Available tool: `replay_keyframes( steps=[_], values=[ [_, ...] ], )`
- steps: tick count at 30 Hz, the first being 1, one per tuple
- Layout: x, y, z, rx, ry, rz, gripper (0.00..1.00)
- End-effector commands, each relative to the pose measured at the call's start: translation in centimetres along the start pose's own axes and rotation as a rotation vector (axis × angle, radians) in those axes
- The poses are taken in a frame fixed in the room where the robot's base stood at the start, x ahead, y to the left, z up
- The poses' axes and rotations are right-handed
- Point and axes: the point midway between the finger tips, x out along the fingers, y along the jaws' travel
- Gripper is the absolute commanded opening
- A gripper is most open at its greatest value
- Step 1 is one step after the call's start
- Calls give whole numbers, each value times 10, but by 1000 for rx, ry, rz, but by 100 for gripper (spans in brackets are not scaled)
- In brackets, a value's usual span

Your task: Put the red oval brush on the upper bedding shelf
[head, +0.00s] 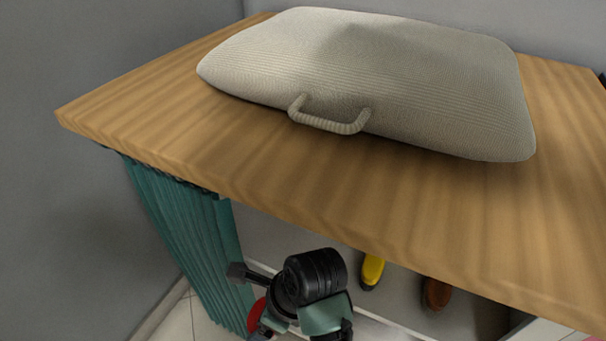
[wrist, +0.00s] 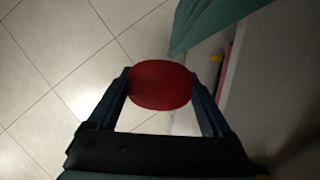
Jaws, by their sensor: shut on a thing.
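The red oval brush (wrist: 160,86) is held between the two fingers of my gripper (wrist: 161,82) in the wrist view, above a tiled floor. In the head view my gripper is at the bottom, below the front edge of the wooden top, and hides most of itself. A small part of the red brush (head: 256,312) shows there beside the green curtain. Below the wooden top (head: 160,115), a pale shelf (head: 400,310) is partly in view. I cannot tell from these frames whether it is the upper bedding shelf.
A grey padded case with a handle (head: 380,75) lies on the wooden top. A green curtain (head: 195,235) hangs at the left under the top. A yellow object (head: 372,271) and a brown object (head: 436,294) are under the top. Open tiled floor (wrist: 50,60) lies left in the wrist view.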

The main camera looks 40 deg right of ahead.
Motion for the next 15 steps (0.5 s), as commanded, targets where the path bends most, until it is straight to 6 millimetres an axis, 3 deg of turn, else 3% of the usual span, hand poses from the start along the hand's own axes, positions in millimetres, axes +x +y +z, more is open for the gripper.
replay_keyframes(
  steps=[7,15],
  values=[
    [1,-7,-1,-3,0,-2,31],
    [2,-53,-7,-3,3,-5,31]
  ],
)
